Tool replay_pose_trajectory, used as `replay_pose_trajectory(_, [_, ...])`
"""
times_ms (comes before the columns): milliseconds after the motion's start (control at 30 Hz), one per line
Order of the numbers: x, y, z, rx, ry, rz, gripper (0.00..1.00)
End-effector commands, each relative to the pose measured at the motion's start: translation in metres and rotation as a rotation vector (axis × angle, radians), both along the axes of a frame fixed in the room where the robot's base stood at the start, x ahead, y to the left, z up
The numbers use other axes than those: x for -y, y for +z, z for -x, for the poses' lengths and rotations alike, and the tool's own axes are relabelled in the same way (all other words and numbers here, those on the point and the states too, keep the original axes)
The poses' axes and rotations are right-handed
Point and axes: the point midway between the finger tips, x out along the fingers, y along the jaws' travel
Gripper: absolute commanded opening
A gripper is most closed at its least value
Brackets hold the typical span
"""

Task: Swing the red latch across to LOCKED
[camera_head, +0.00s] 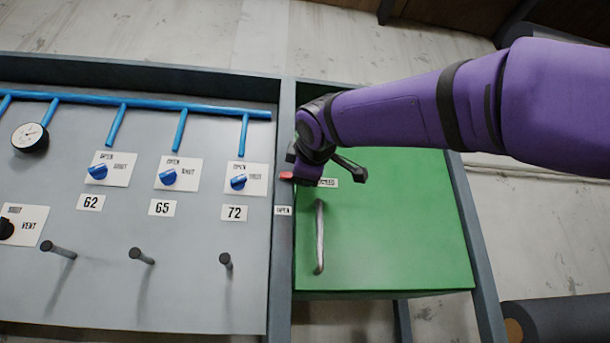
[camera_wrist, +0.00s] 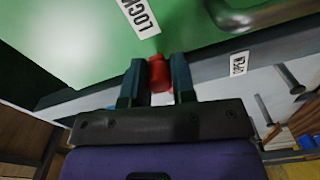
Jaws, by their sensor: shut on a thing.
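The red latch (camera_head: 286,176) shows as a small red piece at the seam between the grey post and the green door (camera_head: 400,225). In the wrist view the red latch (camera_wrist: 158,74) sits between the two fingers of my gripper (camera_wrist: 158,82), which is shut on it. My gripper (camera_head: 308,172) hides much of the latch in the head view. The LOCKED label (camera_head: 328,182) is on the door, partly covered by my gripper; it also shows in the wrist view (camera_wrist: 140,17). The OPEN label (camera_head: 283,211) is on the post, below the visible red piece.
A long metal handle (camera_head: 319,237) stands out from the door below my gripper. On the left, a grey panel (camera_head: 180,290) carries blue knobs (camera_head: 168,177), blue pipes, a gauge (camera_head: 30,138) and several protruding pegs (camera_head: 141,256).

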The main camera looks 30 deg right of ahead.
Motion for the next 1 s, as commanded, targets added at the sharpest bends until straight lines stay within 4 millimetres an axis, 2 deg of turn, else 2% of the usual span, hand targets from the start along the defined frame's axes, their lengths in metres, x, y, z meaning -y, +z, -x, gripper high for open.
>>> replay_pose_trajectory(467, [-0.0009, 0.0038, 0.0015, 0.004, 0.002, 0.016, 0.00])
replay_pose_trajectory(500, [-0.0009, 0.0038, 0.0015, 0.004, 0.002, 0.016, 0.26])
replay_pose_trajectory(600, [-0.0009, 0.0033, 0.0014, 0.002, 0.003, 0.016, 0.48])
replay_pose_trajectory(867, [-0.0007, 0.0018, 0.0008, -0.001, 0.001, 0.015, 0.48])
replay_pose_trajectory(1000, [-0.0032, 0.0022, 0.0082, 0.000, 0.002, 0.016, 0.48])
